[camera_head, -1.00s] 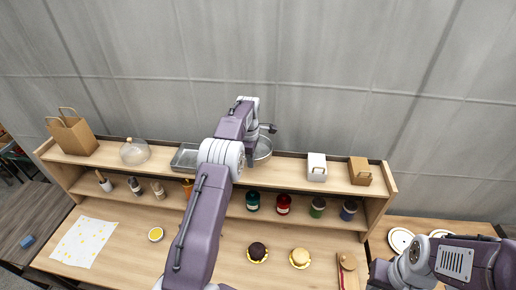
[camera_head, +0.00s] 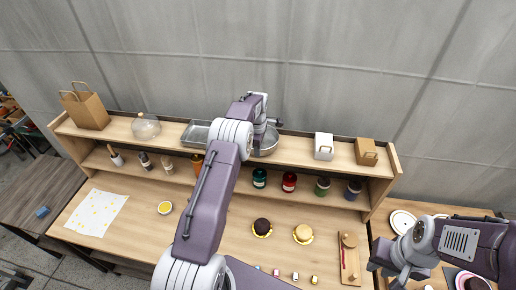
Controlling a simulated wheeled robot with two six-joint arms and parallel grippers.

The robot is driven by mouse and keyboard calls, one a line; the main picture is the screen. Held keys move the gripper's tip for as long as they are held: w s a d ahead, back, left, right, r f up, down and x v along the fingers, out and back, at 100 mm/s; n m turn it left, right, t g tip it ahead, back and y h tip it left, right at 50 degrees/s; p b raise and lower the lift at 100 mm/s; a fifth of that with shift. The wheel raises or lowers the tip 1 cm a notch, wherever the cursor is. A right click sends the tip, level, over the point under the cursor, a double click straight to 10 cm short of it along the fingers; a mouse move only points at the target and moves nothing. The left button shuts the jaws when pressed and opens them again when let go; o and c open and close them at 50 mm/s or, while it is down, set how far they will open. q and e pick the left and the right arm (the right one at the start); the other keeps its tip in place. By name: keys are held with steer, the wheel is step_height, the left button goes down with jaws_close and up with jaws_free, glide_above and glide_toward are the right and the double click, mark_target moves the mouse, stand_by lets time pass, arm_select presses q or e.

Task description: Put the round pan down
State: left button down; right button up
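The round pan (camera_head: 267,143) is a silver metal pan at the top shelf, just right of my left arm's end, which hides its left part. It looks level; I cannot tell whether it rests on the shelf or is held slightly above it. My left gripper (camera_head: 275,123) is at the pan's back rim, mostly hidden by its own wrist, so its fingers' state does not show. My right gripper (camera_head: 388,272) is low at the right, over the right end of the table, far from the pan; its fingers are unclear.
The top shelf (camera_head: 292,147) also bears a rectangular pan (camera_head: 196,133), a clear dome (camera_head: 145,126), a paper bag (camera_head: 86,108), a white box (camera_head: 324,146) and a brown box (camera_head: 366,151). Jars stand on the lower shelf. Two cakes (camera_head: 262,227) (camera_head: 303,233) sit on the table.

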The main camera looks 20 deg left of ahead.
arm_select(q)
steer(key=shift+s, duration=0.1)
steer(key=shift+w+f, duration=0.35)
steer(key=shift+w, duration=0.1)
steer(key=shift+s+f, duration=0.1)
steer(key=shift+s, duration=0.05)
arm_select(e)
steer(key=shift+w+f, duration=0.25)
arm_select(q)
steer(key=shift+s+b, duration=0.15)
steer(key=shift+b, duration=0.15)
arm_select(e)
steer(key=shift+s, duration=0.2)
arm_select(q)
steer(key=shift+f, duration=0.15)
arm_select(e)
steer(key=shift+f, duration=0.1)
arm_select(q)
steer(key=shift+f, duration=0.1)
steer(key=c, duration=1.6)
jaws_free()
arm_select(e)
steer(key=shift+w, duration=0.15)
